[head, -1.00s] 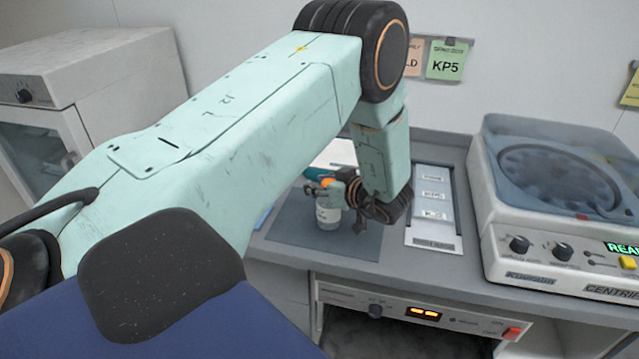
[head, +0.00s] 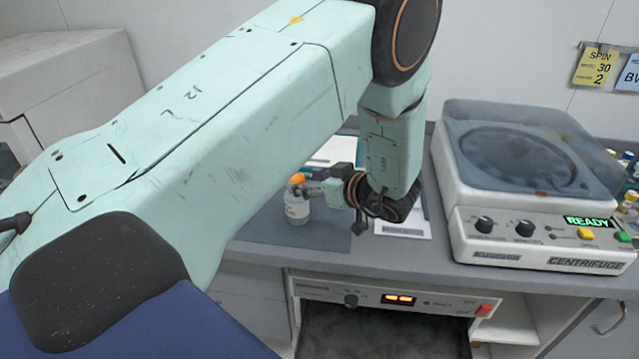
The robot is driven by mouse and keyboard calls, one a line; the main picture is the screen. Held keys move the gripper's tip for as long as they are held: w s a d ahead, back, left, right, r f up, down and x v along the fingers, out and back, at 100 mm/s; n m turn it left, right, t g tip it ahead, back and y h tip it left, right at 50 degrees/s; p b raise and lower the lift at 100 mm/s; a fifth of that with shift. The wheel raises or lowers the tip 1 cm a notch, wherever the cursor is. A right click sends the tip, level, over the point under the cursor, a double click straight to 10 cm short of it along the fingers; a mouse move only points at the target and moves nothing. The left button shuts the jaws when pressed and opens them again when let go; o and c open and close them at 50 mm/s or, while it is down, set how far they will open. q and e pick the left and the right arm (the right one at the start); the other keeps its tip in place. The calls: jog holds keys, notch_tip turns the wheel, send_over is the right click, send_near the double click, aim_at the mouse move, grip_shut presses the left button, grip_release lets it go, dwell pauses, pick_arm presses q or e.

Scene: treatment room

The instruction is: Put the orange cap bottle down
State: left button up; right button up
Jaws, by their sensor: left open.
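The orange cap bottle (head: 297,207), a small clear bottle with a pale label, stands upright on the dark grey mat (head: 268,226) on the counter. My right gripper is not in view.
A centrifuge (head: 590,240) with a smoky lid and a READY display stands on the right. Several small bottles stand at the far right edge. An appliance with a lit display (head: 400,299) sits under the counter.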

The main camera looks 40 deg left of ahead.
pick_arm(q)
jog(key=v, duration=0.3)
jog(key=shift+d+r, duration=0.1)
jog(key=shift+d, duration=0.1)
jog(key=shift+s, duration=0.15)
